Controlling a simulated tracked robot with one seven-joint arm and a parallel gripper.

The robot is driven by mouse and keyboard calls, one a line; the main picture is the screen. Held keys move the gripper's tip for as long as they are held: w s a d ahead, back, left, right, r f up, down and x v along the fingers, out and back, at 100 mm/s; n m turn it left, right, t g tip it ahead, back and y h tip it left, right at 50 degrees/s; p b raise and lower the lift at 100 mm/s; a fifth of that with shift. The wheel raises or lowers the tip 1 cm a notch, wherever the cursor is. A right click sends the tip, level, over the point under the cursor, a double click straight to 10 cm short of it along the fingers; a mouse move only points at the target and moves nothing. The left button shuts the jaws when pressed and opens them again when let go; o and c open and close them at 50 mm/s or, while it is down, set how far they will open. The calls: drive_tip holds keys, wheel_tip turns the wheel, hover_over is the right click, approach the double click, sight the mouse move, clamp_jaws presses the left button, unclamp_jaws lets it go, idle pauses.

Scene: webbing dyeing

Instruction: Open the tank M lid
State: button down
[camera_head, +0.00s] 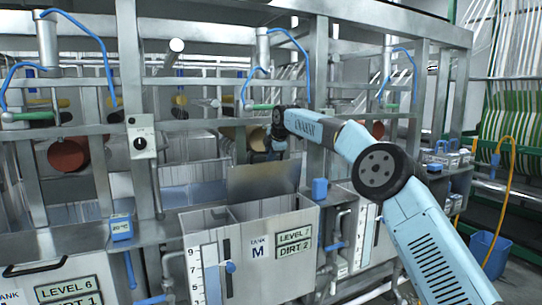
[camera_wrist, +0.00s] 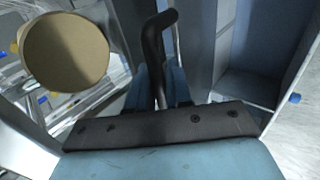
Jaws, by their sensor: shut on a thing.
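Tank M (camera_head: 262,262) is a grey metal tank in the middle of the head view, labelled "TANK M", "LEVEL 7" and "DIRT 2". Its lid (camera_head: 262,184) stands raised, nearly upright, at the back of the tank, and the top opening shows. My gripper (camera_head: 276,150) is above the lid's upper edge. In the wrist view, my gripper (camera_wrist: 160,92) is shut on a black bar handle (camera_wrist: 154,48) between its blue fingers. The join between handle and lid is hidden. An open tank interior (camera_wrist: 255,60) shows at right in the wrist view.
A neighbouring tank (camera_head: 62,282) marked "LEVEL 6" has a closed top with a black handle. Metal frame posts and rails surround the lid. A round tan roller end (camera_wrist: 65,50) is close to my gripper. A blue bucket (camera_head: 490,252) stands far right.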

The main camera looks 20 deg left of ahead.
idle(0.3)
drive_tip(key=c, duration=1.2)
unclamp_jaws()
drive_tip(key=shift+s, duration=0.1)
drive_tip(key=v, duration=1.3)
drive_tip(key=shift+s+d+r, duration=0.1)
drive_tip(key=shift+d+r, duration=0.2)
